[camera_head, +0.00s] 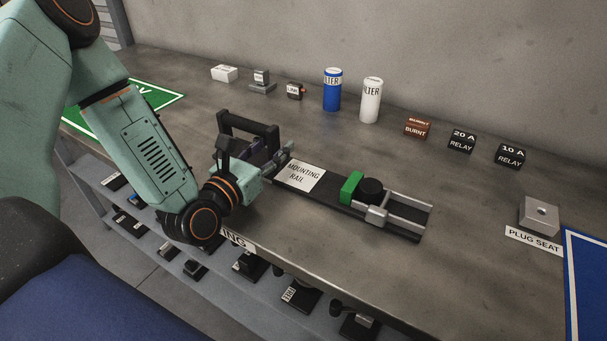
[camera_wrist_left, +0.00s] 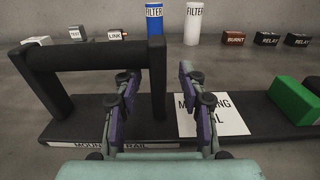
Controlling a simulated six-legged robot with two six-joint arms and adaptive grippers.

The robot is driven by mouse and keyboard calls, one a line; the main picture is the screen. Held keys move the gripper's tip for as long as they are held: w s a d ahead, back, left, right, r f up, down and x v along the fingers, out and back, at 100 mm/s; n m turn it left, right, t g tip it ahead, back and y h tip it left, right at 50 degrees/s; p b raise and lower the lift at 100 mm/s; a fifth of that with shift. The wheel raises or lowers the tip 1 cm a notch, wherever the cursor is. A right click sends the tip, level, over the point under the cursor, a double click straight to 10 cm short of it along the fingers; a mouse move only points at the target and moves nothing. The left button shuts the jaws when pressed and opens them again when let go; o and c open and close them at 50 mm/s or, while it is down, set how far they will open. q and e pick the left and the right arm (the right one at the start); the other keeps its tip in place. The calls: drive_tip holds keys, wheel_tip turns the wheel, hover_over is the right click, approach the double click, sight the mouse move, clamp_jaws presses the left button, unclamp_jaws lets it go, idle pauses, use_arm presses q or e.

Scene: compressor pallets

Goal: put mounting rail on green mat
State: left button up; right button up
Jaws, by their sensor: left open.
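The mounting rail (camera_head: 330,205) is a long dark plate lying on the bench. It has a black handle at its left end, a white label, and a green block, a black round part and grey rails toward its right. My left gripper (camera_head: 266,158) is open at the handle end. In the left wrist view, the handle's right post shows between the fingers of the left gripper (camera_wrist_left: 157,85); I cannot tell whether they reach around it. The mounting rail (camera_wrist_left: 250,120) runs across that view. The green mat (camera_head: 165,98) lies at the bench's far left, partly hidden by my left arm. My right gripper is out of view.
Along the wall stand a blue filter (camera_head: 332,90), a white filter (camera_head: 370,100), a burnt relay (camera_head: 417,127), relays and small boxes. A plug seat (camera_head: 540,215) and blue mat (camera_head: 590,280) are at right. A shelf with parts lies below the bench edge.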

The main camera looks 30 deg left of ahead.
use_arm(q)
drive_tip(key=shift+w, duration=0.35)
drive_tip(key=shift+a, duration=0.1)
drive_tip(key=shift+c, duration=0.4)
clamp_jaws()
drive_tip(key=shift+w+r, duration=0.1)
